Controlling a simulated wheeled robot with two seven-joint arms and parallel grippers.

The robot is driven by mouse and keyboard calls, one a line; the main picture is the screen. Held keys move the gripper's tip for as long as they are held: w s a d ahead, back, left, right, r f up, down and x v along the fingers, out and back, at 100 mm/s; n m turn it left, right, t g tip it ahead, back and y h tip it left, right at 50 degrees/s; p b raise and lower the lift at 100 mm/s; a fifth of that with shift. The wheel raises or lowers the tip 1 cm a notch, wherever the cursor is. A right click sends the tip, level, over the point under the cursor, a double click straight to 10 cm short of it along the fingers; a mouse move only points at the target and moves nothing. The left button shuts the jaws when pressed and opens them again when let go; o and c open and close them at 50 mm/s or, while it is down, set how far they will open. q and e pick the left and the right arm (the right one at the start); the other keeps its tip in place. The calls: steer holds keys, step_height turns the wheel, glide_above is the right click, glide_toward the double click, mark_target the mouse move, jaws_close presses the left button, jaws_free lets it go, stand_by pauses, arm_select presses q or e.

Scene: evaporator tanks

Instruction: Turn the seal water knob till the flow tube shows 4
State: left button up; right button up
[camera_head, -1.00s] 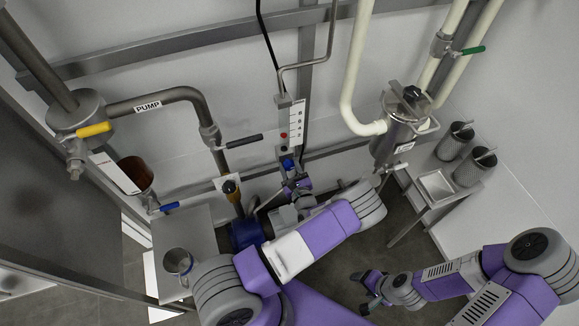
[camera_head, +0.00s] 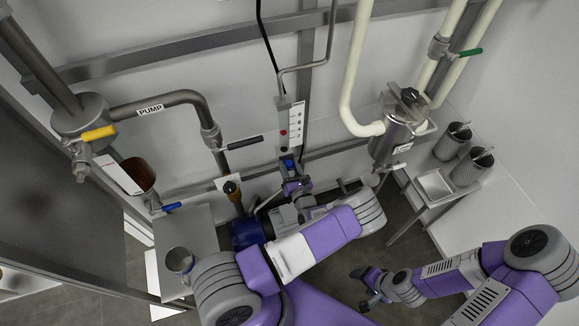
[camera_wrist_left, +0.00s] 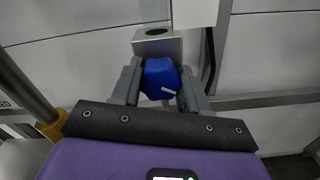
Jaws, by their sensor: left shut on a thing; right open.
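The seal water knob is blue with a white mark; in the left wrist view the knob (camera_wrist_left: 161,76) sits between the fingers, under a grey metal block. In the head view the blue knob (camera_head: 289,163) shows below the flow tube (camera_head: 297,124), a white scale panel with a red float or mark. The scale figures are too small to read surely. My left gripper (camera_wrist_left: 160,88) is shut on the knob, a finger on each side; it also shows in the head view (camera_head: 293,178). My right gripper (camera_head: 368,287) is open and empty, low over the floor.
A black-handled valve (camera_head: 245,143) is left of the flow tube. A steel strainer vessel (camera_head: 394,135) stands to the right. A steel table (camera_head: 190,240) with a metal cup (camera_head: 180,261) is at the left.

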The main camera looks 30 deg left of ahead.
arm_select(q)
steer(key=o, duration=1)
steer(key=shift+r, duration=0.1)
steer(key=shift+o, duration=0.2)
steer(key=p+v, duration=0.1)
steer(key=v, duration=0.6)
steer(key=shift+s+d, duration=0.2)
